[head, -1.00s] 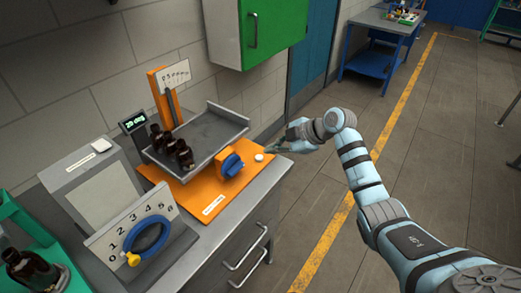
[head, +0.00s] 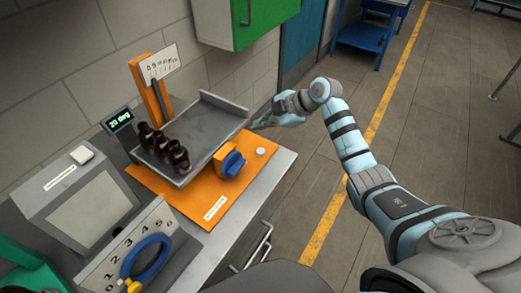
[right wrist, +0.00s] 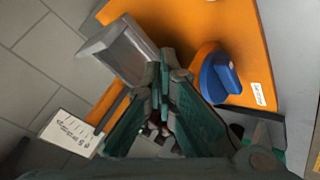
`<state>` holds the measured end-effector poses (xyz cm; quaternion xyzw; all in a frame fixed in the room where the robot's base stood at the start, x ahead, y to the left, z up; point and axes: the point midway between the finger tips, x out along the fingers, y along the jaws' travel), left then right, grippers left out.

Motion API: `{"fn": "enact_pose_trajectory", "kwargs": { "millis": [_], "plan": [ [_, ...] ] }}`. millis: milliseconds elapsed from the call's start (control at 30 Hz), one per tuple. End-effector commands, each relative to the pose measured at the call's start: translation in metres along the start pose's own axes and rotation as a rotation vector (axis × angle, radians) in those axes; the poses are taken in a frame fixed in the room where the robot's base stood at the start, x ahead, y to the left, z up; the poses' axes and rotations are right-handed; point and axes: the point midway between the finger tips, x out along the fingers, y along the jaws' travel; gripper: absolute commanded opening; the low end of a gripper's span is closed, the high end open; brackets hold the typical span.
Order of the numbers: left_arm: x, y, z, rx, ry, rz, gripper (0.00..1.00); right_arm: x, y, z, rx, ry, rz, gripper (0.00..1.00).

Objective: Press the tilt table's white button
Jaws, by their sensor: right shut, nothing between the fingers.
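The tilt table has an orange base (head: 190,200), a grey tilted tray (head: 215,121) and a blue knob (head: 231,164). Its round white button (head: 260,151) is on the orange base right of the knob. Several dark amber bottles (head: 180,155) stand in a row on the tray. My right gripper (head: 252,127) is shut and empty, beside the tray's right end and beyond the button in the head view. In the right wrist view my shut fingers (right wrist: 160,78) show beside the blue knob (right wrist: 218,78); a pale sliver at the top edge may be the button. My left gripper is out of view.
A small display (head: 119,120) and a scale card (head: 158,64) stand at the tray's left. A grey console (head: 75,195) and a numbered panel with a blue ring (head: 147,257) are nearer. A green cabinet (head: 245,20) hangs behind. The floor to the right is open.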

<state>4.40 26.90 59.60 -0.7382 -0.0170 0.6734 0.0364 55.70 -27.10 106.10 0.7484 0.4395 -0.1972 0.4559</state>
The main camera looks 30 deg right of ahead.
Motion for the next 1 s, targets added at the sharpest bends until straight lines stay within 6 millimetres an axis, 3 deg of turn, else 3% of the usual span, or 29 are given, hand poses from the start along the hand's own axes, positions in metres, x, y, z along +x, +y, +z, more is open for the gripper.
{"fn": "enact_pose_trajectory", "kwargs": {
  "millis": [533,1000],
  "plan": [
    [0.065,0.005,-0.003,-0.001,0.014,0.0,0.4,0.054,-0.038,0.036,-0.001,0.002,-0.002,0.0],
    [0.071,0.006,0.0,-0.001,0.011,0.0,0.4,0.061,-0.043,0.041,-0.003,0.003,-0.002,0.0]
  ]
}}
